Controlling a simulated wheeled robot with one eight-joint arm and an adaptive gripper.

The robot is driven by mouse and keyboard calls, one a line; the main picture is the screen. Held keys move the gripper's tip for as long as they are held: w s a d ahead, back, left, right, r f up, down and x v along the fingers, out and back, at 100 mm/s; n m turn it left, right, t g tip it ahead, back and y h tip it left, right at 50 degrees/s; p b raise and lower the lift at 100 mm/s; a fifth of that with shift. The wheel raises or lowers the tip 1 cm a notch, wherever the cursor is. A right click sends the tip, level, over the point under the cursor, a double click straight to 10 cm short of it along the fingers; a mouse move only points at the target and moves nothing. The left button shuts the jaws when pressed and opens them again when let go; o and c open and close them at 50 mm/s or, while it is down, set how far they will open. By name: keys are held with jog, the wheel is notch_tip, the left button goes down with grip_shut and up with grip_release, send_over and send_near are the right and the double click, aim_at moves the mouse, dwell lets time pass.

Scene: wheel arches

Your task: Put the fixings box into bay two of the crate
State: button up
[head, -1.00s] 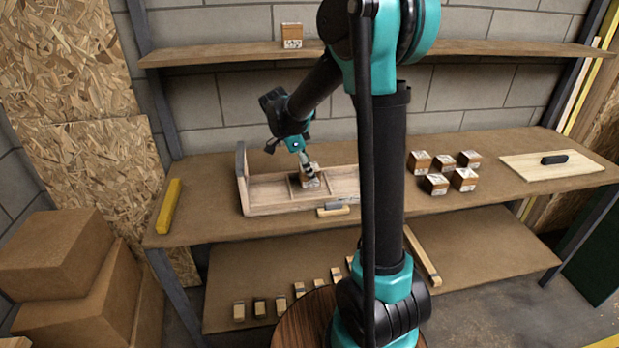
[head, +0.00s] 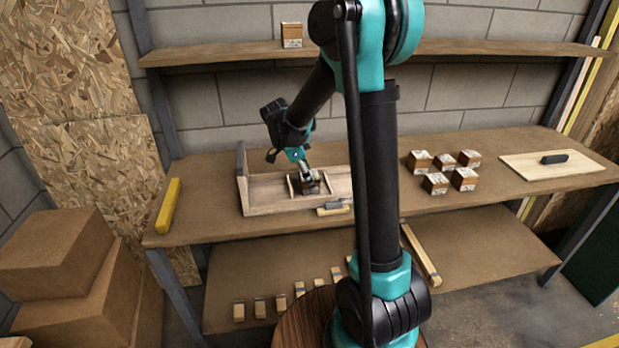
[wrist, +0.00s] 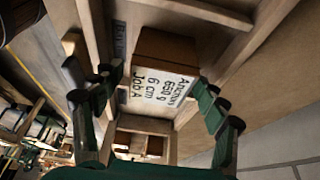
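The fixings box (head: 309,187) is a small brown box with a white printed label. My gripper (head: 305,173) reaches down into the crate and looks shut on the box; the contact at the left finger is hard to see. The long wooden crate (head: 265,210) stands on the bench, with thin dividers. The box is low in a middle bay, by a divider; whether it touches the floor is hidden. My gripper fingers also show in the wrist view (wrist: 160,85).
Several labelled boxes (head: 436,184) stand right of the crate, and another box (head: 292,35) is on the upper shelf. A yellow bar (head: 168,205) lies at the bench's left end. A board with a black handle (head: 545,166) lies at the right. My arm hides the crate's right end.

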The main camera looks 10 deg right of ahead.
jog(key=v, duration=1.2)
jog(key=s+d+f+n+t+y, duration=0.2)
jog(key=s+d+f+n, duration=0.2)
jog(key=s+f+n, duration=0.3)
jog(key=s+d+f+n+t+y, duration=0.2)
jog(key=s+d+f+n, duration=0.2)
jog(key=s+f+n, duration=0.3)
jog(key=s+n, duration=0.4)
jog(key=s, duration=0.4)
jog(key=shift+d+f, duration=0.25)
jog(key=shift+f, duration=0.1)
jog(key=shift+d, duration=0.15)
